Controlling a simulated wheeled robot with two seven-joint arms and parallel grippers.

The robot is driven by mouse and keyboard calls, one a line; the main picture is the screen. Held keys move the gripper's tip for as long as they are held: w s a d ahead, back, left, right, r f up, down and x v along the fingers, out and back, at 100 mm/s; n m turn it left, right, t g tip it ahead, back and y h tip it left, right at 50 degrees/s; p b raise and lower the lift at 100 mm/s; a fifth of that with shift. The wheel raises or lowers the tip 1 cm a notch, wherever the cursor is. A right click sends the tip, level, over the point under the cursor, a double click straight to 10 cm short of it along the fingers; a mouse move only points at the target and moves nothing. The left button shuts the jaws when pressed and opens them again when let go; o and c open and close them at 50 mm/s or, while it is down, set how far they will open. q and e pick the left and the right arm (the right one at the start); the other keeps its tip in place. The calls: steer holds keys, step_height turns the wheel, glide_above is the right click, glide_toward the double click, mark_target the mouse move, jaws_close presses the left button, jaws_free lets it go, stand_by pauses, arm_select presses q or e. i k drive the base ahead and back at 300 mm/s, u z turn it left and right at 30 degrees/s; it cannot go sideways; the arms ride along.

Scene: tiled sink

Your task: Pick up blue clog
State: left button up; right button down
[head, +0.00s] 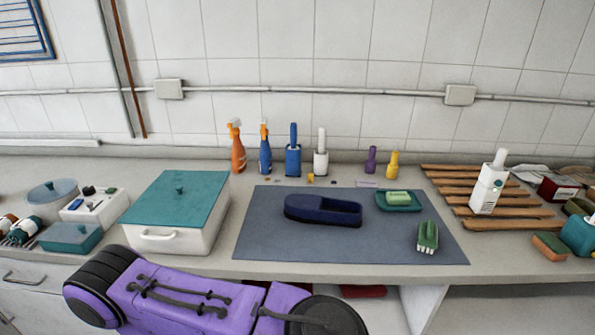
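A purple arm link of mine crosses the bottom left, in front of the counter edge and below the mat. Neither of my grippers shows in the head view.
A green soap dish (398,208) and a green brush (428,238) lie on the mat's right side. A teal-lidded white box (178,215) stands left of it. Spray bottles (238,152) line the wall; a wooden rack (490,194) is at right.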

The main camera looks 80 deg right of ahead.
mark_target(302, 207)
steer(key=z, duration=2.1)
